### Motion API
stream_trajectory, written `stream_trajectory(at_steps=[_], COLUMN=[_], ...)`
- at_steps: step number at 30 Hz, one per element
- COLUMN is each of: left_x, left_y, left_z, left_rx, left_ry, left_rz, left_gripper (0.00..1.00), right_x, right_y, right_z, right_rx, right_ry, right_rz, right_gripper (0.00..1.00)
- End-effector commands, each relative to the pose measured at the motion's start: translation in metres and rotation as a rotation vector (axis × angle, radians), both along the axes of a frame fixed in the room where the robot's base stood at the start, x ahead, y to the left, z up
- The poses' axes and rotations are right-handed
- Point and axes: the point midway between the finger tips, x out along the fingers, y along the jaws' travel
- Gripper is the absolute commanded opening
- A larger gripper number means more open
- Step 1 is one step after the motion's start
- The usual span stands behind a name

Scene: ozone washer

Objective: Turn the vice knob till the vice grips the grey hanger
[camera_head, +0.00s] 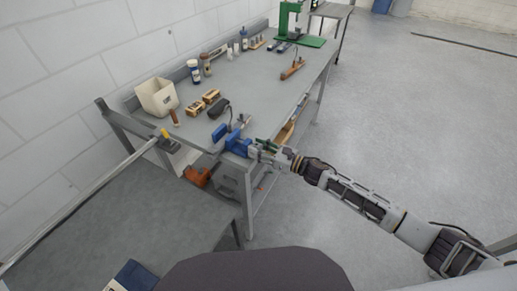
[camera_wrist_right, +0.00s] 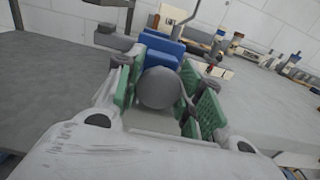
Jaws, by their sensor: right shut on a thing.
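The blue vice (camera_head: 237,142) is at the front corner of the grey workbench; it also shows in the wrist view (camera_wrist_right: 162,48). Its round grey knob (camera_wrist_right: 158,88) faces my right gripper (camera_head: 266,149). The two green-padded fingers stand on either side of the knob, shut on it, in line with the vice. A thin grey bent rod (camera_wrist_right: 184,14), perhaps the grey hanger, rises behind the vice in the wrist view. I cannot tell whether the vice jaws touch it. My left gripper is out of view.
The workbench (camera_head: 245,75) holds a cream bin (camera_head: 157,97), wooden blocks (camera_head: 211,96), bottles and a green press (camera_head: 290,20) at the far end. A lower grey table (camera_head: 150,215) stands at the front left. The floor at the right is clear.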

Motion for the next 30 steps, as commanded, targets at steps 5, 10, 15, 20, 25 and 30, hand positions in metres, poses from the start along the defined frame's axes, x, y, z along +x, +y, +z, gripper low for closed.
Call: stream_trajectory(at_steps=[5,10,15,20,25,30], left_x=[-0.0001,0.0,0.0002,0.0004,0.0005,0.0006], left_y=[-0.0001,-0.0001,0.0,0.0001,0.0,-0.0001], left_z=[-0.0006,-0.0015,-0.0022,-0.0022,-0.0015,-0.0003], left_rx=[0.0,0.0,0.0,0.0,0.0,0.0], left_ry=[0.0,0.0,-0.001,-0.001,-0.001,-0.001], left_rz=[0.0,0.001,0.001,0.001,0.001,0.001], left_gripper=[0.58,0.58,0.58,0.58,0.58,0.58], right_x=[0.0004,0.0007,0.0009,0.0014,0.0018,0.0022], right_y=[-0.0004,-0.0006,-0.0007,-0.001,-0.0014,-0.0018], right_z=[-0.0001,-0.0002,-0.0003,-0.0003,-0.0004,-0.0005], right_rx=[0.02,0.056,0.106,0.163,0.223,0.277], right_ry=[0.03,0.083,0.159,0.244,0.333,0.414], right_rz=[-0.001,-0.001,-0.001,-0.001,-0.001,-0.002], right_gripper=[0.14,0.14,0.14,0.14,0.14,0.14])
